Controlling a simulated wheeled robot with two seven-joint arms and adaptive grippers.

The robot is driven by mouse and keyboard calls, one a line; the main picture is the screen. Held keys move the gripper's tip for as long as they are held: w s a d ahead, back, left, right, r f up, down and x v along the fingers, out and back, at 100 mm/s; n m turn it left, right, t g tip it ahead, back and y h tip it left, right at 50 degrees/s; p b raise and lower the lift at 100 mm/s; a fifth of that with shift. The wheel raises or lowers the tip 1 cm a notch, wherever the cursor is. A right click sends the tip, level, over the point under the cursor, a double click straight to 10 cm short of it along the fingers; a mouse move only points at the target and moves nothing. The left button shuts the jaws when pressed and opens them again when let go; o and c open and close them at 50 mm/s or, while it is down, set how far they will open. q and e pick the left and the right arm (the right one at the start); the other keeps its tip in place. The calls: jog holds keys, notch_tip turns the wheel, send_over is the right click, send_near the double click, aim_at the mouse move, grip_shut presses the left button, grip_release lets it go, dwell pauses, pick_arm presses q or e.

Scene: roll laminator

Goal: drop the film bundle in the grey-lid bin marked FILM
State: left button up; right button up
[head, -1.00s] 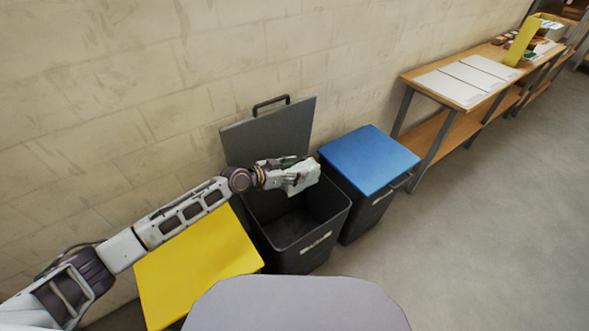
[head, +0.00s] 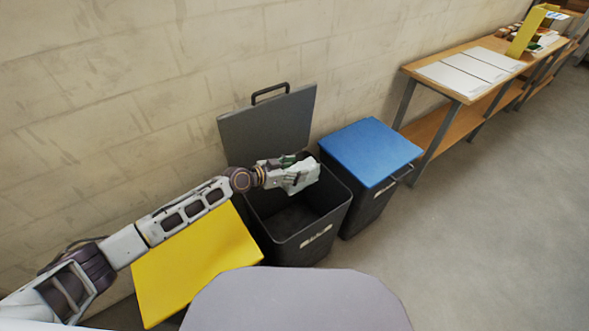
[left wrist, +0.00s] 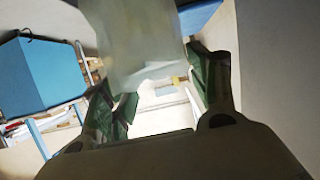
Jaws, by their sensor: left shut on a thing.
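The grey-lid bin (head: 283,245) stands in the middle of the head view, its grey lid (head: 268,128) raised against the wall. A pale label on its front is too small to read. My left gripper (head: 300,172) is over the bin's open top, towards the back right of the opening. It is shut on the film bundle (left wrist: 142,45), a pale, translucent bundle that shows between the green finger pads in the left wrist view. The bundle also shows as a whitish shape in the head view (head: 305,176). My right gripper is not in view.
A yellow-lid bin (head: 190,265) is shut at the left, under my left arm. A blue-lid bin (head: 370,155) is shut close at the right. A wooden bench (head: 455,92) with white sheets stands along the wall. The floor at right is clear.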

pick_arm(q)
jog(key=o, duration=1.2)
jog(key=shift+v, duration=6)
